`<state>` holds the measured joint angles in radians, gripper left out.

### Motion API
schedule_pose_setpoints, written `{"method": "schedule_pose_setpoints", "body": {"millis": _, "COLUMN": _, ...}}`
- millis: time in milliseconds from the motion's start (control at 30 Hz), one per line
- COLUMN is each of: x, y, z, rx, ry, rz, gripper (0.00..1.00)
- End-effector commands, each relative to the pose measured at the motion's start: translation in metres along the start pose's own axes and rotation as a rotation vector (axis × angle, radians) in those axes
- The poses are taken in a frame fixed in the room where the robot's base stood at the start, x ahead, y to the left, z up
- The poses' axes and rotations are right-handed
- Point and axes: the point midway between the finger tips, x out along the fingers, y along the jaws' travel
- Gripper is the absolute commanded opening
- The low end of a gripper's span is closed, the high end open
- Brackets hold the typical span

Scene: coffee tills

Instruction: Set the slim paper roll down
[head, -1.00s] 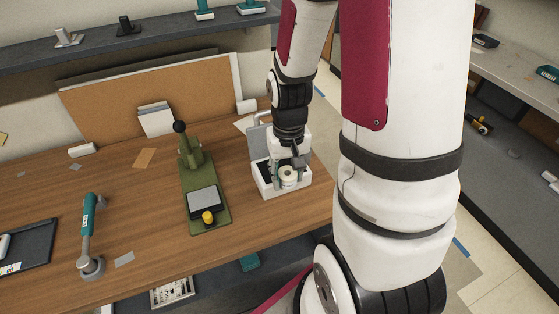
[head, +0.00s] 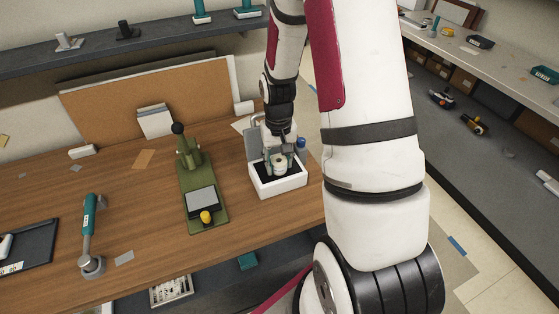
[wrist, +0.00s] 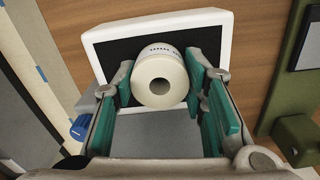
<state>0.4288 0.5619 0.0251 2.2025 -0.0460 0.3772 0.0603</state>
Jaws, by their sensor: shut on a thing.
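The slim paper roll (wrist: 160,82) is a white cylinder with a dark core hole, its end facing the wrist camera. My gripper (wrist: 166,90) is shut on it, with a teal-padded finger on either side. In the head view my gripper (head: 279,152) points down over an open white box with a dark inside (head: 292,184), and the roll (head: 280,166) shows between the fingers. In the wrist view the box's white rim (wrist: 150,28) frames the roll. I cannot tell whether the roll touches the box's floor.
A green lever press (head: 190,160) stands left of the box. Further left is a teal-handled tool (head: 89,222). A raised grey lid (head: 251,143) stands at the box's back left. A blue knob (head: 301,143) is at its right. Bare wooden table (head: 150,225) lies in front.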

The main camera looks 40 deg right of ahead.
Motion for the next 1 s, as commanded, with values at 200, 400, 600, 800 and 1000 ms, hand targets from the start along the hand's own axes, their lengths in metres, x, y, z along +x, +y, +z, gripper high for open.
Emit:
{"method": "schedule_pose_setpoints", "body": {"millis": 200, "x": 0.000, "y": 0.000, "z": 0.000, "rx": 0.000, "ry": 0.000, "rz": 0.000, "gripper": 0.10}}
{"method": "schedule_pose_setpoints", "body": {"millis": 400, "x": 0.003, "y": 0.000, "z": 0.000, "rx": 0.000, "ry": 0.000, "rz": 0.000, "gripper": 0.59}}
{"method": "schedule_pose_setpoints", "body": {"millis": 600, "x": 0.002, "y": 0.000, "z": 0.000, "rx": 0.000, "ry": 0.000, "rz": 0.000, "gripper": 0.59}}
{"method": "schedule_pose_setpoints", "body": {"millis": 800, "x": -0.003, "y": 0.000, "z": -0.001, "rx": 0.000, "ry": 0.002, "rz": 0.000, "gripper": 0.59}}
{"method": "schedule_pose_setpoints", "body": {"millis": 1000, "x": -0.030, "y": 0.000, "z": -0.002, "rx": 0.000, "ry": 0.006, "rz": 0.000, "gripper": 0.59}}
